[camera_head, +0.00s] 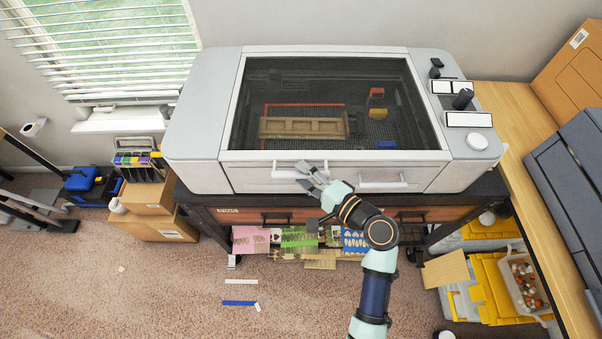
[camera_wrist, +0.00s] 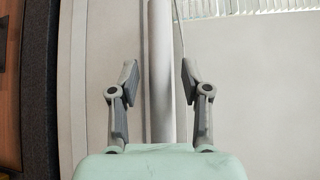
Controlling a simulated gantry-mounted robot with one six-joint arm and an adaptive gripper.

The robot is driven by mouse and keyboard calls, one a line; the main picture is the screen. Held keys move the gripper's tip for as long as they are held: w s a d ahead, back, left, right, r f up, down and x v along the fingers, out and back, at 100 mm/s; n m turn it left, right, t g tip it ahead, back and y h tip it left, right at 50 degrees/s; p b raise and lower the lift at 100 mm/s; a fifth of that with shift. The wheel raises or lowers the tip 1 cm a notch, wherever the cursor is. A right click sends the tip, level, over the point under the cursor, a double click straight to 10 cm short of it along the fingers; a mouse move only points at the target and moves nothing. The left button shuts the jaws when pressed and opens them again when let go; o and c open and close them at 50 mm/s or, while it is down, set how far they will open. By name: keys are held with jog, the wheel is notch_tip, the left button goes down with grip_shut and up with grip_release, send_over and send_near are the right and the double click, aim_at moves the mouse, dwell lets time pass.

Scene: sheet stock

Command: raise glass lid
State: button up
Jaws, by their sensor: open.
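The glass lid (camera_head: 390,112) is a dark tinted pane in a white frame on top of a grey-white machine, and it is down. A white bar handle (camera_head: 290,173) is on the front below the lid's front edge, left of centre. My gripper (camera_head: 309,177) is at this handle's right part, in front of the machine. In the wrist view the handle bar (camera_wrist: 161,90) runs between the two open fingers (camera_wrist: 158,85), with a gap on each side. The fingers partly hide the handle's right end in the head view.
A second white handle (camera_head: 383,184) is on the front panel to the right. Knobs and buttons (camera_head: 463,99) sit on the machine's right top. A wooden table (camera_head: 515,120) stands close on the right. Cardboard boxes (camera_head: 147,196) stand on the floor to the left.

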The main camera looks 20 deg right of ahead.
jog(key=shift+w+a, duration=0.2)
jog(key=shift+w, duration=0.2)
grip_shut()
